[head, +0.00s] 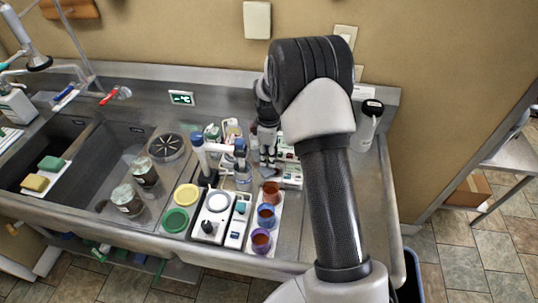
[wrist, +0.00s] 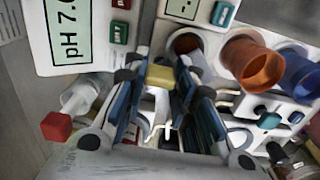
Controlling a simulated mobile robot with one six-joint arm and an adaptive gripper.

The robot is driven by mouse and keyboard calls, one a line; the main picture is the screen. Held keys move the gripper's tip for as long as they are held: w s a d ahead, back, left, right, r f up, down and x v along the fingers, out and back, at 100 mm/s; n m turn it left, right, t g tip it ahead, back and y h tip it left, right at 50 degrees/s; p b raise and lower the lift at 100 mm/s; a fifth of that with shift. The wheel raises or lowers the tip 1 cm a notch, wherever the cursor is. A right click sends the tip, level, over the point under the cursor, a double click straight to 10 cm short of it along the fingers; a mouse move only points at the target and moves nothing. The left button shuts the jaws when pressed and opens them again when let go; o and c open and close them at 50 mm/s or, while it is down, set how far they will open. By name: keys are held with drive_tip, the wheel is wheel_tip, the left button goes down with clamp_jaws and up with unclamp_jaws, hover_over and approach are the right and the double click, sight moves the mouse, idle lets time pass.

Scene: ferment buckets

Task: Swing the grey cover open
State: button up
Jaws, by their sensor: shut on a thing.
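My gripper (wrist: 158,80) is shut on a small yellowish piece (wrist: 160,77), which shows between the two fingertips in the wrist view. I cannot tell whether this piece belongs to the grey cover. I cannot clearly pick out the cover or its hinge in either view. In the head view my gripper (head: 268,160) points down at the back of the steel counter, among white devices. My arm and fingers hide part of that area.
A pH meter (wrist: 85,30) stands close by in the wrist view. Beside the gripper are an orange cup (wrist: 252,65) and a blue cup (wrist: 303,78). The sink (head: 75,165) lies left; bare counter (head: 375,210) lies right.

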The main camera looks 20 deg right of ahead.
clamp_jaws()
drive_tip(key=shift+m, duration=0.3)
drive_tip(key=m+p, duration=0.1)
drive_tip(key=m, duration=0.2)
drive_tip(key=shift+m, duration=2.5)
drive_tip(key=o, duration=1)
unclamp_jaws()
drive_tip(key=shift+r, duration=0.1)
wheel_tip(320, 180, up, 12)
drive_tip(key=shift+f, duration=0.1)
